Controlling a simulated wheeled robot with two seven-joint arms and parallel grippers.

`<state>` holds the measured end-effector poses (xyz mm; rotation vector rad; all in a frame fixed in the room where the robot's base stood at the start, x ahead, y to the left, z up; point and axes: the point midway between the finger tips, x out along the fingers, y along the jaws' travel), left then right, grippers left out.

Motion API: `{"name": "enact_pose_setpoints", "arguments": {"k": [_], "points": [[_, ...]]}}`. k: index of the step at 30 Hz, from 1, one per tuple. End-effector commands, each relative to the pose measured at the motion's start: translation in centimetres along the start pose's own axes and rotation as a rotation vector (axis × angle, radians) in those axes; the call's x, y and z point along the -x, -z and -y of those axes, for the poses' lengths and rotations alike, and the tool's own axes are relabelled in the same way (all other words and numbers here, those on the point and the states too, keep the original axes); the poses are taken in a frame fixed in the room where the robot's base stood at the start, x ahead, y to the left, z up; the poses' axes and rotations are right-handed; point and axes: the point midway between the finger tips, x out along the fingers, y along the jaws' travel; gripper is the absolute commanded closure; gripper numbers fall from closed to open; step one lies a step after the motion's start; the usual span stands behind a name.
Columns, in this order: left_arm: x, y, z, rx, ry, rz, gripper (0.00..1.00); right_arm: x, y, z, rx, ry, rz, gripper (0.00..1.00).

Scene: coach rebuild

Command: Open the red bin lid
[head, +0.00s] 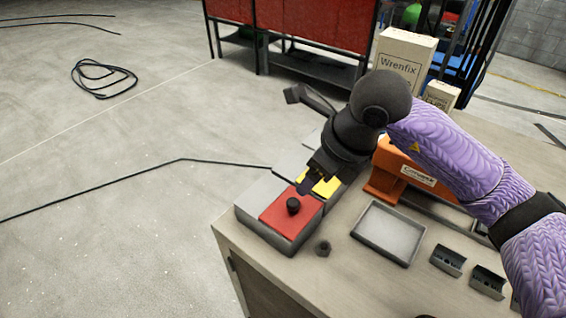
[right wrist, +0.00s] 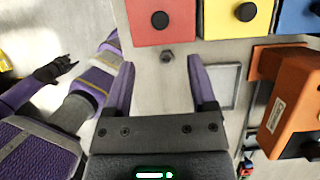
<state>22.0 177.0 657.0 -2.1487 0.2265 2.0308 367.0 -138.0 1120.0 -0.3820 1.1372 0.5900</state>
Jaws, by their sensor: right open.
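The red bin lid (head: 275,217) lies flat and closed on the near end of a grey bin block (head: 262,236), with a black knob (head: 293,205) on top. In the right wrist view the red lid (right wrist: 145,35) and its knob (right wrist: 160,20) are at the top, beyond the fingertips. My right gripper (head: 308,184) shows near the lid's far edge in the head view; in the right wrist view its fingers (right wrist: 162,62) are spread, with nothing between them. A dark end of my left arm (right wrist: 55,70) shows small in the right wrist view; its jaw state is unclear.
A yellow lid (head: 322,186) adjoins the red one; a blue lid (right wrist: 312,18) lies beyond it in the right wrist view. A hex nut (head: 323,248), a shallow tray (head: 388,233), an orange tool (head: 400,178) and small dark holders (head: 447,261) occupy the bench.

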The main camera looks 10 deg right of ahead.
Motion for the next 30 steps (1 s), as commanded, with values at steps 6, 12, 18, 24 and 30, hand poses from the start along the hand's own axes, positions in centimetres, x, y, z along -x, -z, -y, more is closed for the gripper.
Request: {"name": "enact_pose_setpoints", "arguments": {"k": [6,12,18,24,30], "points": [[-0.6,-0.4,-0.4,0.002,-0.006,0.008,0.41,-3.5,0.1,0.1,0.001,0.007,-0.005,0.27],[-1.4,-0.8,-0.4,0.003,-0.007,0.017,0.41,-8.0,0.1,0.1,0.001,0.007,-0.004,0.27],[-1.6,-0.8,0.1,-0.001,0.001,0.016,0.41,-9.8,0.1,0.2,0.003,0.008,-0.002,0.27],[-1.5,-0.6,0.5,-0.005,0.007,0.01,0.41,-9.8,0.0,0.2,0.003,0.009,-0.001,0.27],[-1.5,-0.5,0.4,-0.004,0.005,0.008,0.41,-9.8,0.0,0.2,0.002,0.008,-0.001,0.65]]}}
